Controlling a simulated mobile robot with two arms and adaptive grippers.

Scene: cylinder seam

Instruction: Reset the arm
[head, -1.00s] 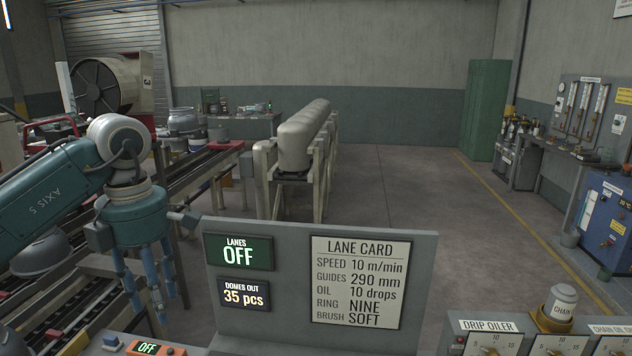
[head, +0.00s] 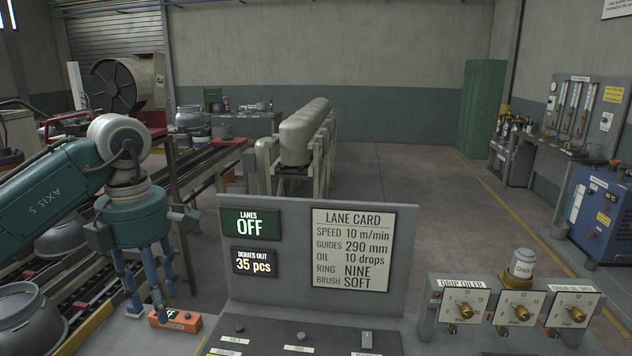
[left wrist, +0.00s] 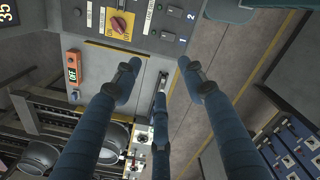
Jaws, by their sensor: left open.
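My left gripper (head: 147,290) hangs from the teal arm at the left of the head view, its blue fingers pointing down. In the left wrist view the same gripper (left wrist: 158,85) shows three blue fingers spread apart with nothing between them. It is open and empty. In the head view its fingertips show by an orange box (head: 175,321) with a small lit display; I cannot tell the gap between them. My right gripper is in neither view.
A grey console with a LANE CARD (head: 352,250) and a LANES OFF display (head: 250,224) stands in front. Dial boxes (head: 514,308) are at the lower right, with a chain oil bottle (head: 523,264). Pale cylinders (head: 297,140) rest on a rack behind.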

